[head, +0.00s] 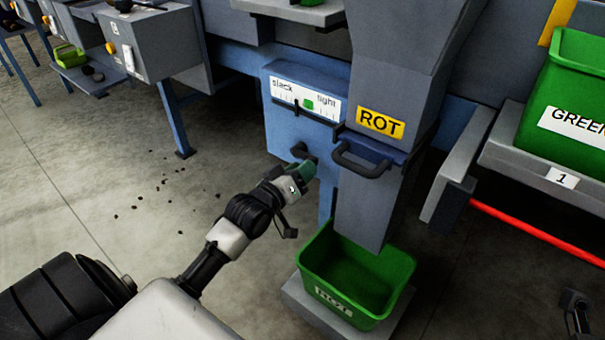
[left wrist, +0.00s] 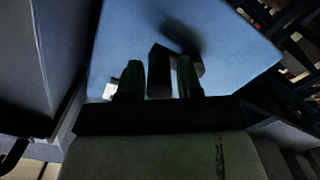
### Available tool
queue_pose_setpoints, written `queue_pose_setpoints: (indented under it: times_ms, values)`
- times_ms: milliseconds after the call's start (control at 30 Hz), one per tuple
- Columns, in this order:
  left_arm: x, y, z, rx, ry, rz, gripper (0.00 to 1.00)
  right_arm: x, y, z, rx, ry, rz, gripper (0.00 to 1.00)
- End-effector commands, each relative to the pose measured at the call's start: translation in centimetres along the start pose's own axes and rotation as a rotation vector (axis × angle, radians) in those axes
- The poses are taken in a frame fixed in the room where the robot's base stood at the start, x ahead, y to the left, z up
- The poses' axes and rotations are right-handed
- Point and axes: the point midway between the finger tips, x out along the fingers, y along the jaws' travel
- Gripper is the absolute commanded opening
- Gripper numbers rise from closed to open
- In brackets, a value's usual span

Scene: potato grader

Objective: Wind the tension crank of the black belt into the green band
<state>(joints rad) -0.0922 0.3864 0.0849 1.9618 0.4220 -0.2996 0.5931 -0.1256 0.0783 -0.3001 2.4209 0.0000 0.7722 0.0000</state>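The tension crank (head: 301,151) is a small black crank on the blue housing, below a white scale (head: 290,94) marked slack and tight. The green band (head: 309,104) lies toward the tight side; a thin dark pointer (head: 297,107) appears just left of it. My left gripper (head: 308,169) has green fingers and is at the crank's handle. In the left wrist view, the dark handle (left wrist: 159,72) stands between the two separated fingers (left wrist: 160,82), with narrow gaps seeming to show on both sides. Firm contact cannot be made out.
The grey ROT chute (head: 375,190) with a black bar handle (head: 360,166) stands close right of the crank. A green bin (head: 393,270) is below it. Another green bin (head: 570,75) and a red rail (head: 535,232) are at right. The floor at left is open, with small crumbs.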

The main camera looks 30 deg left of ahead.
Motion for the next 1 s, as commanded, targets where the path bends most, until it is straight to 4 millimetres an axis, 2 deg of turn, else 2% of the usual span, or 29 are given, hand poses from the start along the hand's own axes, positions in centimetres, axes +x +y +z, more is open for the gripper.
queue_pose_setpoints:
  times_ms: [100,367,500,600,1000]
  values:
    - [0.58,-0.01,0.06,0.0,-0.001,0.0,0.36,0.09,0.0,0.02,-0.001,0.008,-0.003,0.0]
    - [0.64,0.03,0.01,0.0,-0.002,-0.001,0.36,0.17,0.0,0.04,-0.001,0.008,-0.003,0.0]
    - [0.63,0.03,0.01,0.0,-0.001,-0.001,0.14,0.17,-0.01,0.04,-0.001,0.008,-0.003,0.0]
    - [0.62,0.02,0.0,0.0,-0.001,-0.001,0.02,0.16,-0.01,0.04,-0.001,0.008,-0.003,0.0]
    - [0.62,-0.14,0.14,0.089,-0.002,-0.002,0.02,0.39,0.02,-0.24,0.002,-0.011,0.007,0.0]
